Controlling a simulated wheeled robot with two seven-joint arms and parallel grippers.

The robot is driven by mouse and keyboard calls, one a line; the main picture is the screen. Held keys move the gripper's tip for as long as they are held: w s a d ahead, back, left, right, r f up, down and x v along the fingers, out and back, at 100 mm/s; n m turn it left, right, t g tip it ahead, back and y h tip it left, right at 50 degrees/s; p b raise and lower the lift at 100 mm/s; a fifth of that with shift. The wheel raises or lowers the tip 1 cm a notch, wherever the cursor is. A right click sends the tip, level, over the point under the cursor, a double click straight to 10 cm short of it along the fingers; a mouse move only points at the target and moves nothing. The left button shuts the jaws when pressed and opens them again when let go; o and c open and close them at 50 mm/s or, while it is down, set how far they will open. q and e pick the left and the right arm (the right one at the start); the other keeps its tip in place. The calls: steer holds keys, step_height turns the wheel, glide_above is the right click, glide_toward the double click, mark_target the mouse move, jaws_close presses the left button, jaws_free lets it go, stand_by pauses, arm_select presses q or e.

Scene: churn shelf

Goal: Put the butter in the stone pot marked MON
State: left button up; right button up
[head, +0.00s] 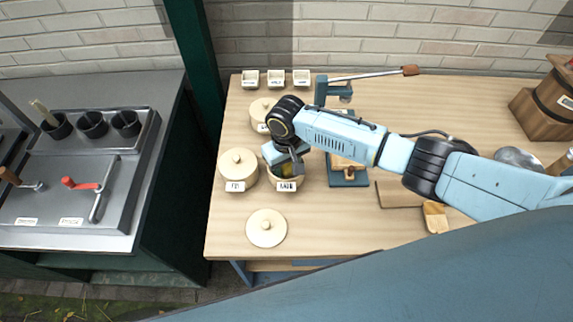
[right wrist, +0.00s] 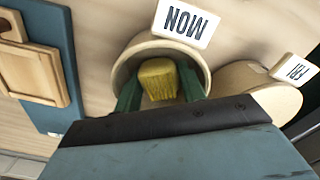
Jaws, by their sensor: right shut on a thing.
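The stone pot marked MON (head: 297,182) stands open on the wooden table. In the right wrist view its rim (right wrist: 117,75) surrounds the fingers, and its white label (right wrist: 184,22) appears upside down. The yellow butter (right wrist: 158,80) is between the two green fingers of my right gripper (right wrist: 158,92), inside the pot's mouth. In the head view my right gripper (head: 284,163) reaches down over the pot and hides much of the opening. Whether the butter touches the pot's bottom cannot be seen. A round cream lid (head: 266,228) lies on the table in front of the pot. My left gripper is out of view.
A lidded pot (head: 238,163) stands close at the left of the MON pot; another lidded pot (head: 257,107) is behind. Three small labelled dishes (head: 276,79) line the back edge. A blue stand with a wooden piece (head: 348,182) is at the right.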

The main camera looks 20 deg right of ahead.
steer(key=shift+f, duration=0.35)
steer(key=shift+r+p, duration=0.1)
steer(key=shift+p, duration=0.2)
stand_by(0.7)
steer(key=o, duration=1)
steer(key=c, duration=0.4)
step_height(320, 180, up, 6)
steer(key=p, duration=0.6)
steer(key=shift+f, duration=0.25)
step_height(320, 180, up, 2)
steer(key=shift+r+p, duration=0.15)
steer(key=shift+p, duration=1)
steer(key=shift+r, duration=1.2)
